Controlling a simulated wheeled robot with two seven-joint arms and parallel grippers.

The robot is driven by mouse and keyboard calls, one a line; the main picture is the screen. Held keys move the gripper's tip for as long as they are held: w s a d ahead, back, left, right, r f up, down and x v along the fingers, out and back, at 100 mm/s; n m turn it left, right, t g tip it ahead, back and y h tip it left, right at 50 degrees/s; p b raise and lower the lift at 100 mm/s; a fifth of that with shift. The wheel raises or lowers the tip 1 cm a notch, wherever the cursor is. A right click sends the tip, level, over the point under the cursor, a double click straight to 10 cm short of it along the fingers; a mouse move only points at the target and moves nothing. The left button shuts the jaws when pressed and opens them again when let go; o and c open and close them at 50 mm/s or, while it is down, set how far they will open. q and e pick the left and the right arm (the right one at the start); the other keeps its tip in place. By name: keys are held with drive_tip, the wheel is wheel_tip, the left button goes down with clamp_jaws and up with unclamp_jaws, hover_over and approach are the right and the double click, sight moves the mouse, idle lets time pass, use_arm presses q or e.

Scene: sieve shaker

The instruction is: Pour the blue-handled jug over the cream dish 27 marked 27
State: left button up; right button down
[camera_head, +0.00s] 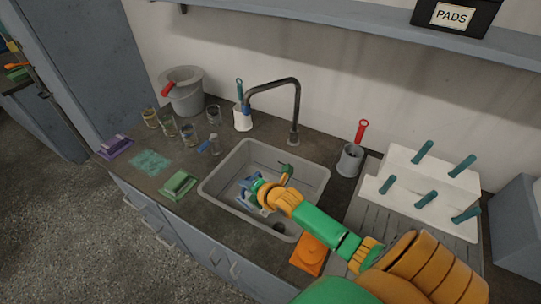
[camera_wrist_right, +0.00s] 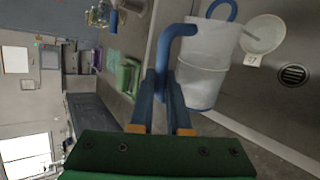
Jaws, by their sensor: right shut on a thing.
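The blue-handled jug (camera_wrist_right: 208,65) is pale and translucent, with a blue handle. In the head view its blue parts (camera_head: 246,192) show inside the sink, partly hidden by my right arm. My right gripper (camera_wrist_right: 172,88) is shut on the jug's handle, low in the sink. The jug's exact tilt is hard to tell. A round cream dish (camera_wrist_right: 262,33) with a small white tag lies beyond the jug in the wrist view, apart from it. The tag's marking is too small to read. My left gripper is not in view.
The grey sink (camera_head: 318,178) surrounds the gripper, with a drain (camera_wrist_right: 293,75) near the dish. A black tap (camera_head: 297,105) arches behind. Several glasses and a green brush (camera_head: 179,184) stand left.

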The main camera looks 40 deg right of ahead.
drive_tip(key=shift+w+d+f+y+b, duration=0.2)
drive_tip(key=shift+d+f+y+b, duration=0.1)
drive_tip(key=shift+d+f+b, duration=0.5)
drive_tip(key=shift+d+r+m+b, duration=0.15)
drive_tip(key=shift+m+b, duration=0.15)
drive_tip(key=shift+b, duration=0.1)
drive_tip(key=shift+w+d+r+g, duration=0.1)
drive_tip(key=shift+d+r+g, duration=0.1)
drive_tip(key=shift+g, duration=0.1)
